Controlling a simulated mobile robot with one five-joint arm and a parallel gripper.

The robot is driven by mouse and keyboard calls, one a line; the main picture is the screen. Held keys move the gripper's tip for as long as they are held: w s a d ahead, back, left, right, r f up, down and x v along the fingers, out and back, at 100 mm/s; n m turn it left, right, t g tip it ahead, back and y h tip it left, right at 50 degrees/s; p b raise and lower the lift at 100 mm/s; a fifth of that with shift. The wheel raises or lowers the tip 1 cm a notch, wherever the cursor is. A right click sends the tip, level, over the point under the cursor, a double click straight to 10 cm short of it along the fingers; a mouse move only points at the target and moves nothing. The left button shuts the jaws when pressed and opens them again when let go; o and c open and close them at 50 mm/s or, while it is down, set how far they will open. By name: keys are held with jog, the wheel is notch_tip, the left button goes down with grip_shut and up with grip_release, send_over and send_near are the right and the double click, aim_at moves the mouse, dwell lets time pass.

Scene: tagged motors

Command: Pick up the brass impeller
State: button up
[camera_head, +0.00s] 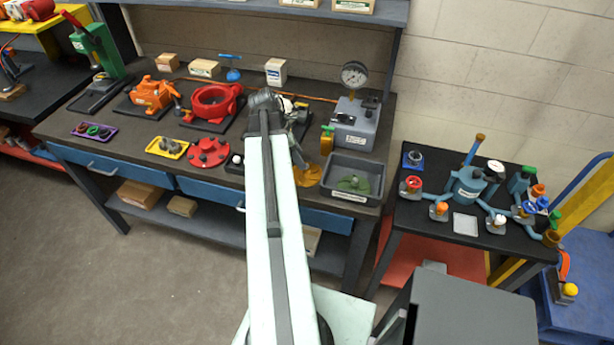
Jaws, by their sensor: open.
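A brass-coloured, flat, lobed part, which looks like the brass impeller (307,175), lies on the dark workbench (345,222) near its front edge, just right of my arm. It is partly hidden by my arm on its left side. My arm reaches forward over the bench, and its far joint stands in front of the back row of items. My gripper is hidden behind the arm, so I cannot see its jaws or its distance from the brass part.
A grey bin (348,203) with a green part (352,184) stands close right of the brass part. A red disc (208,153) lies left. A side table (418,230) with valves stands right.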

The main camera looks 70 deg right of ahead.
aim_at(306, 172)
jog(key=b+x, duration=0.4)
jog(key=x, duration=0.1)
jog(key=shift+d+f+b, duration=0.15)
jog(key=shift+b, duration=0.25)
grip_shut()
dwell(1.0)
